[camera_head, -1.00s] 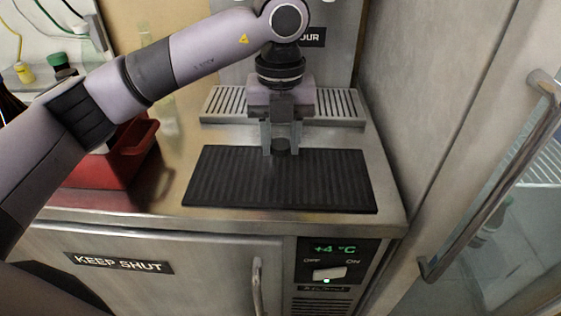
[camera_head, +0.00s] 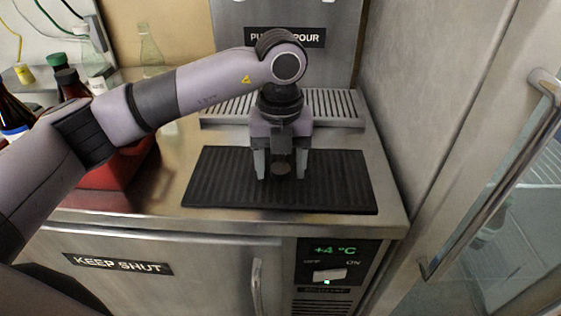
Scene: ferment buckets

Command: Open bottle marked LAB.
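My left gripper (camera_head: 281,175) points down over the black ribbed mat (camera_head: 340,185) on the steel counter. Its fingers are spread. A small dark round piece (camera_head: 281,168), like a bottle cap, shows between them with a gap on each side; whether it rests on the mat is hard to tell. No LAB marking is readable. A brown bottle with a blue and white label (camera_head: 14,122) and a black-capped bottle (camera_head: 70,84) stand at the left, partly hidden by my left arm. My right gripper is out of view.
A red crate (camera_head: 112,172) is partly behind my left arm. A slatted drip tray (camera_head: 335,105) lies behind the mat. A clear bottle (camera_head: 150,52) and a green-capped bottle (camera_head: 54,60) stand farther back. A glass door's handle (camera_head: 500,175) is at the right.

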